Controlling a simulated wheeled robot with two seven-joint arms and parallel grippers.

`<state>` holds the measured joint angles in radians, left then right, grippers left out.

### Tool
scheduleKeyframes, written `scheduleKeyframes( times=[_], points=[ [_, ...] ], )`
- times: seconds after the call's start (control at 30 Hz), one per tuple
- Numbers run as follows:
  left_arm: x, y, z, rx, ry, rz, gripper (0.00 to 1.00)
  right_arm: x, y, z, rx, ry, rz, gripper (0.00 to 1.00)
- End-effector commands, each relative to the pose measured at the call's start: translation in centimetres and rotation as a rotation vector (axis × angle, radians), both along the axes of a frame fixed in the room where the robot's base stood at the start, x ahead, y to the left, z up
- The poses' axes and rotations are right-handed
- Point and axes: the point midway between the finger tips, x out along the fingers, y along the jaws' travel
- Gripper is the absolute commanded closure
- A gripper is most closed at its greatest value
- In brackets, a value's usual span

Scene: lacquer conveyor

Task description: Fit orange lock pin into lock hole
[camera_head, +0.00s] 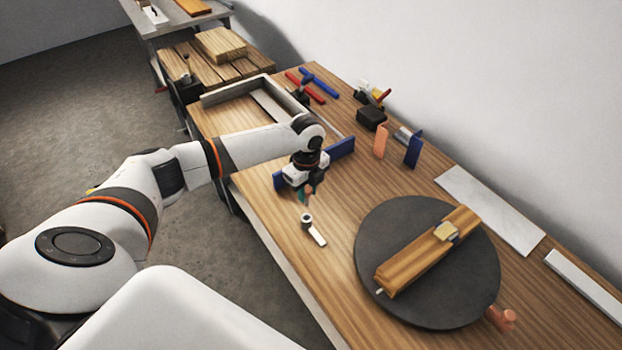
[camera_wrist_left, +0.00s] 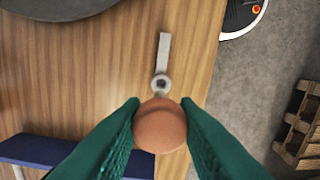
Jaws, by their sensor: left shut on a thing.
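My left gripper (camera_head: 305,196) is shut on the orange lock pin (camera_wrist_left: 160,127). In the left wrist view, the pin's round head sits between the two green fingers (camera_wrist_left: 160,140). The pin shows only as a small orange spot in the head view (camera_head: 309,188). A small grey ring with a dark hole (camera_head: 307,219), likely the lock hole, is at the table's near edge, with a pale flat tab (camera_head: 318,237). The ring also shows just beyond the pin in the left wrist view (camera_wrist_left: 161,84). The pin's lower end and its height above the ring are hidden. My right gripper is out of view.
A dark round turntable (camera_head: 375,225) bears a wooden block (camera_head: 425,255); an orange knob (camera_head: 502,318) is beside it. Blue bars (camera_head: 341,148), an orange plate (camera_head: 380,140) and a black box (camera_head: 371,118) stand farther back. The wood between ring and turntable is clear.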

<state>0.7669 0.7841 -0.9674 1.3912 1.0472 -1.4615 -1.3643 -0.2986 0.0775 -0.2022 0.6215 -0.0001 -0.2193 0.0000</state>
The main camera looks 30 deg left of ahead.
Motion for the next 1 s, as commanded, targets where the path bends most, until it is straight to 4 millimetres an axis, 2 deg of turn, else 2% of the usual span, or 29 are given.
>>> scheduleKeyframes(
  times=[0.2,0.53,1.0],
  points=[
    [0.0,0.0,-0.1,0.000,0.001,-0.004,0.98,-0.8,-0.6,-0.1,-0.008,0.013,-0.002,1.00],
    [0.0,-0.1,0.2,-0.002,0.003,-0.007,0.98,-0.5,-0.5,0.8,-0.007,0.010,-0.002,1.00],
    [0.0,0.0,-4.2,-0.002,0.003,-0.006,0.98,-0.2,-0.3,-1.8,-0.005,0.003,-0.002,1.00]
  ],
)
